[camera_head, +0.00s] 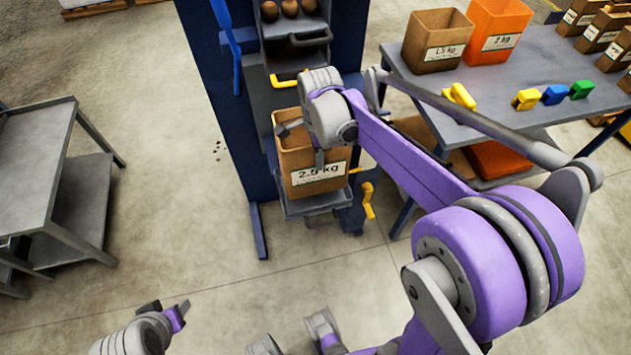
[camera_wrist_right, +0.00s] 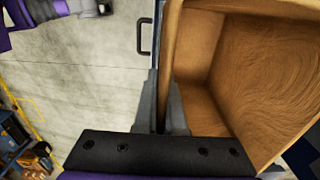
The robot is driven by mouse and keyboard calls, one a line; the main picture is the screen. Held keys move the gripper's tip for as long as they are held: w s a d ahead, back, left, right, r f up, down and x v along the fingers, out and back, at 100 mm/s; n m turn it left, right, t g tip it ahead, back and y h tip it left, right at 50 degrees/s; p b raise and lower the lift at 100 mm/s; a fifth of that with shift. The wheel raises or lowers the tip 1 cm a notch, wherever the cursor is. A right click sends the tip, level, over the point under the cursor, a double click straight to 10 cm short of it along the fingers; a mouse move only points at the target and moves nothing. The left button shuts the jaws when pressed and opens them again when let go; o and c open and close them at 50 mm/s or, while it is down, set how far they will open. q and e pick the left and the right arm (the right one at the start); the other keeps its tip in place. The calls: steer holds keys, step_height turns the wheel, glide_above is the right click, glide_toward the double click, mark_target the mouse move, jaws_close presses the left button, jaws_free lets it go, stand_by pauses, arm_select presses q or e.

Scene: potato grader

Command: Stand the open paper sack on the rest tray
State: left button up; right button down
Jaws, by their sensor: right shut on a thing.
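The open paper sack (camera_head: 292,160) is brown, labelled 2.5 kg, and stands upright at the front of the blue grader. Its empty inside shows in the right wrist view (camera_wrist_right: 203,45). The grey rest tray (camera_head: 318,205) is directly under the sack; whether the sack's bottom touches it is hard to tell. My right gripper (camera_head: 304,141) is at the sack's top and shut on one wall, which runs between its fingers in the right wrist view (camera_wrist_right: 164,108). My left gripper (camera_head: 168,307) is low at the left, away from the sack; its finger opening is unclear.
The blue grader (camera_head: 215,85) holds several potatoes (camera_head: 290,8) above a yellow-handled chute (camera_head: 290,80). A yellow crank (camera_head: 368,200) is right of the tray. A bench (camera_head: 405,70) with brown and orange sacks stands right.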

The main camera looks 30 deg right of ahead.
steer(key=shift+f+b, duration=0.4)
steer(key=shift+f, duration=3.15)
steer(key=shift+f, duration=0.2)
steer(key=c, duration=1)
jaws_free()
steer(key=shift+r, duration=0.1)
